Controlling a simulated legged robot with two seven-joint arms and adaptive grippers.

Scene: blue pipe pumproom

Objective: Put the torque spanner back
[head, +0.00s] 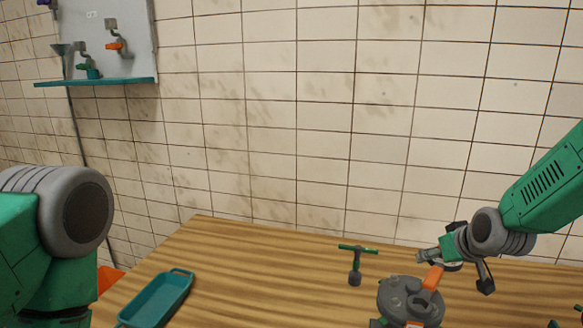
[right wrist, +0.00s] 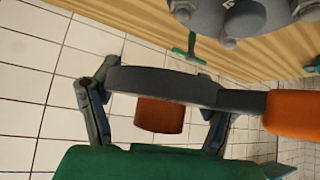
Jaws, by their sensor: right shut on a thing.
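The torque spanner (right wrist: 165,86) has a dark grey round head, an orange cylinder under it and an orange handle (right wrist: 292,122) running to the right in the right wrist view. My right gripper (right wrist: 156,78) is shut on its head, with one finger at each side.
A green T-handled tool (head: 356,264) stands left of the flange. A teal tray (head: 130,318) lies at the bench's left end. An orange bin (head: 108,279) shows beyond that edge. A teal wall shelf (head: 110,81) and grey board (head: 132,42) hold tools. The bench middle is clear.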

